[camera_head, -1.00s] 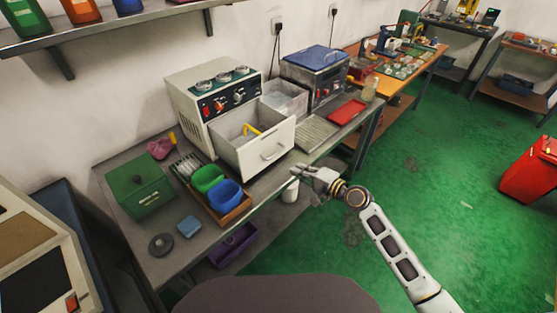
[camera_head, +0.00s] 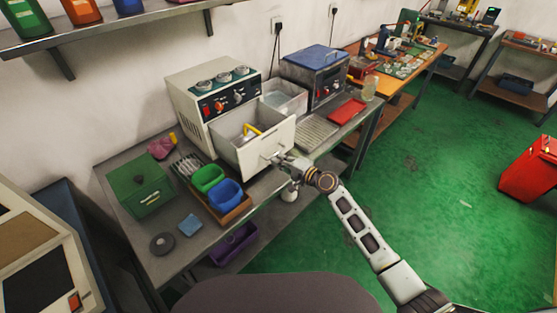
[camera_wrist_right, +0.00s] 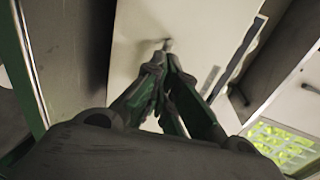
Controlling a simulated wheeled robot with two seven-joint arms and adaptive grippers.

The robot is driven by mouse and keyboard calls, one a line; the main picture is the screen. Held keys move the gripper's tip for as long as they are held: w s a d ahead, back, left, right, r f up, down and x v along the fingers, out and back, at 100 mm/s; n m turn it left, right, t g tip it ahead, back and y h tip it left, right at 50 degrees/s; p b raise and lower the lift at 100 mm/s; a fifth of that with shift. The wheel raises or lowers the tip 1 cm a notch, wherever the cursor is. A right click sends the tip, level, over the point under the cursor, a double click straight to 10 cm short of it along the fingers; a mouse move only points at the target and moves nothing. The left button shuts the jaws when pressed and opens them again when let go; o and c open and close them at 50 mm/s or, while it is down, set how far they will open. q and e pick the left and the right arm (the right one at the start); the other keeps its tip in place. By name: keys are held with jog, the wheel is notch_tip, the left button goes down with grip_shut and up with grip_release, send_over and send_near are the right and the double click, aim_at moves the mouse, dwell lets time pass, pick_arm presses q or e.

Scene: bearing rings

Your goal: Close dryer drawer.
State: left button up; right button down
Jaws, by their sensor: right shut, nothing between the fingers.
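The dryer (camera_head: 215,97) is a cream box with knobs on a dark panel, standing on the grey bench. Its drawer (camera_head: 252,157) is pulled out toward me, with a yellow handled item (camera_head: 252,130) inside. My right gripper (camera_head: 276,157) is shut and empty, with its tips at the drawer's front face by the handle. In the right wrist view the shut fingers (camera_wrist_right: 167,60) point at the pale drawer front (camera_wrist_right: 190,30), close to a small part of the handle; I cannot tell whether they touch. My left gripper is not in view.
Left of the drawer are a green box (camera_head: 139,183) and green and blue bins (camera_head: 226,193) in a wooden tray. A clear tub (camera_head: 285,97) and a blue-lidded machine (camera_head: 315,75) stand to the right. The green floor is clear in front.

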jog(key=shift+w+a+f, duration=0.1)
jog(key=shift+w+a, duration=0.15)
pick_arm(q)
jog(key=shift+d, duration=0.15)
